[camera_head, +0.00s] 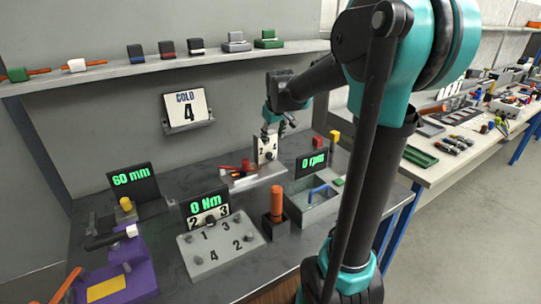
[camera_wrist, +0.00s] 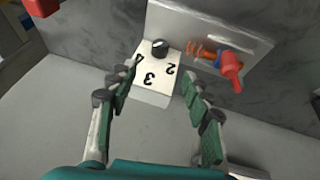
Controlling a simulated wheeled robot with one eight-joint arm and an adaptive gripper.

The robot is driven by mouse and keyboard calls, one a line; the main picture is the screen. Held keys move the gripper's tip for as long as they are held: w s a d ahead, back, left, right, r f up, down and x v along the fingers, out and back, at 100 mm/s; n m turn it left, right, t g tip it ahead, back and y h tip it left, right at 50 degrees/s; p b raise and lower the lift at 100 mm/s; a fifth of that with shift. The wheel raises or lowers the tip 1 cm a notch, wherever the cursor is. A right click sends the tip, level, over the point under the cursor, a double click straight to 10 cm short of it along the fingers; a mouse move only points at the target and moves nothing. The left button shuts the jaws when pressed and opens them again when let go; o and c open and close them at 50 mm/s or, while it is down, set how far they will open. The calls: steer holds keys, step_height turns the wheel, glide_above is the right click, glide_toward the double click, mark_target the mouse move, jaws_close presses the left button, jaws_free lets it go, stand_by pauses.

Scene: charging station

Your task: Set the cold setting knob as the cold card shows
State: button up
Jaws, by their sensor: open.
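The cold card (camera_head: 186,106) stands on the wall holder and reads "COLD 4". A black knob (camera_wrist: 160,47) sits on a white dial plate (camera_wrist: 150,83) with 4, 3 and 2 visible; its pointer direction is too small to tell. The same plate shows in the head view (camera_head: 267,150), below my gripper (camera_head: 271,120). I see no "cold" label on it. In the wrist view my gripper (camera_wrist: 158,84) is open, its fingers spread either side of the plate and apart from the knob.
Red and orange parts (camera_wrist: 229,67) lie on a light tray right of the plate in the wrist view. In the head view, a "0 Nm" display (camera_head: 206,203) has another numbered dial (camera_head: 210,219) below it. An orange cylinder (camera_head: 277,200) stands in a dark holder nearby.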

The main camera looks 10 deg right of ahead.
mark_target(271, 154)
steer(key=x, duration=1.2)
steer(key=shift+w+f, duration=0.1)
steer(key=shift+f, duration=0.15)
jaws_close()
